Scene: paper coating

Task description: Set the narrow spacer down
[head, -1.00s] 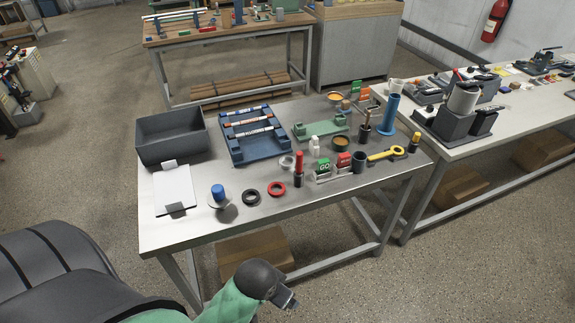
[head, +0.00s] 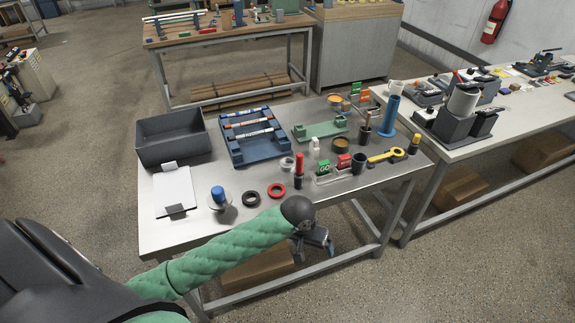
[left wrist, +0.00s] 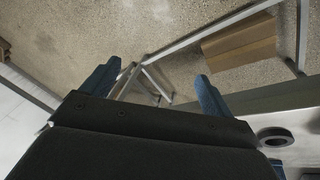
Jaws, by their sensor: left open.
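Two flat rings lie on the near part of the metal table: a black ring (head: 251,198) and a red ring (head: 277,190). I cannot tell which of them, if either, is the narrow spacer. The black ring also shows at the lower right of the left wrist view (left wrist: 276,138). My left gripper (head: 322,240) is just off the table's front edge, to the right of and nearer than the rings. In the left wrist view its two blue fingers (left wrist: 156,88) are apart, with only floor and table legs between them. My right gripper is not in view.
The table (head: 165,232) holds a grey bin (head: 172,138), a clipboard (head: 174,192), a blue rack (head: 238,152), a blue-knobbed piece (head: 218,196) and a green cradle (head: 320,128). Several upright items crowd the right. The front left strip is clear. A cardboard box (head: 255,272) sits below.

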